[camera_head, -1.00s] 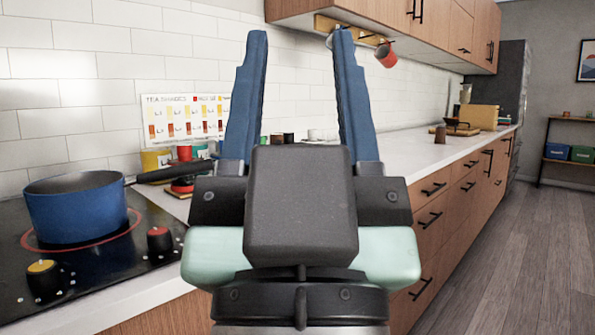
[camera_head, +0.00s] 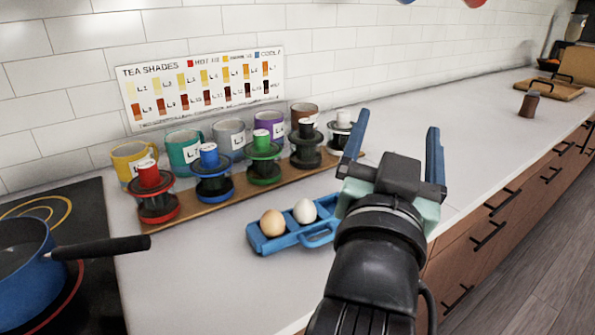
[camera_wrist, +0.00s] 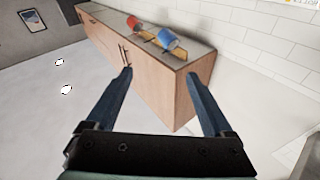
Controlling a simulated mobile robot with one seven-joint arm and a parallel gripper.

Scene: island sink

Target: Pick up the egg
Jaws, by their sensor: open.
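Two eggs sit side by side in a blue holder (camera_head: 262,246) on the white counter. One is a tan egg (camera_head: 272,223) on the left, the other a pale whitish egg (camera_head: 304,211) on the right. My gripper (camera_head: 397,145) is open and empty, raised to the right of the holder, its fingers pointing away up the counter. In the wrist view my open fingers (camera_wrist: 160,80) show with nothing between them. The eggs are not visible in the wrist view.
A blue pan (camera_head: 22,275) with a black handle (camera_head: 100,248) is on the cooktop at left. The counter beyond my gripper is mostly clear.

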